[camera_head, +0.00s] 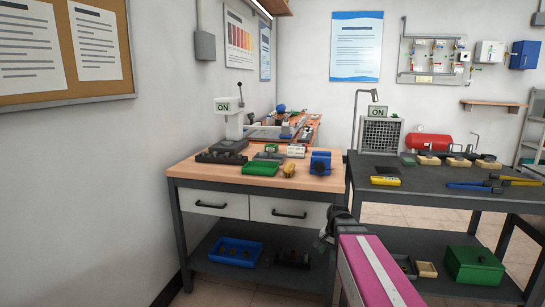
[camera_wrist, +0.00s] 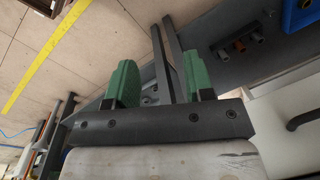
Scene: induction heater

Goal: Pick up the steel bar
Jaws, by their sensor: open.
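My gripper (camera_head: 326,240) hangs low in the head view, beside the right front leg of the wooden-topped bench. In the wrist view my gripper (camera_wrist: 161,80) shows two green fingers spread apart with nothing held between them. A dark rack (camera_head: 292,258) with small upright pieces stands on the bench's lower shelf, left of my gripper. The wrist view seems to show this rack with short grey and brown bars (camera_wrist: 238,46), at the upper right and apart from the fingers. I cannot tell for sure which piece is the steel bar.
A blue tray (camera_head: 235,251) sits on the same shelf. A dark table (camera_head: 450,190) stands at the right, with a green box (camera_head: 474,265) below. Grey bench legs (camera_wrist: 179,60) show beyond my fingers.

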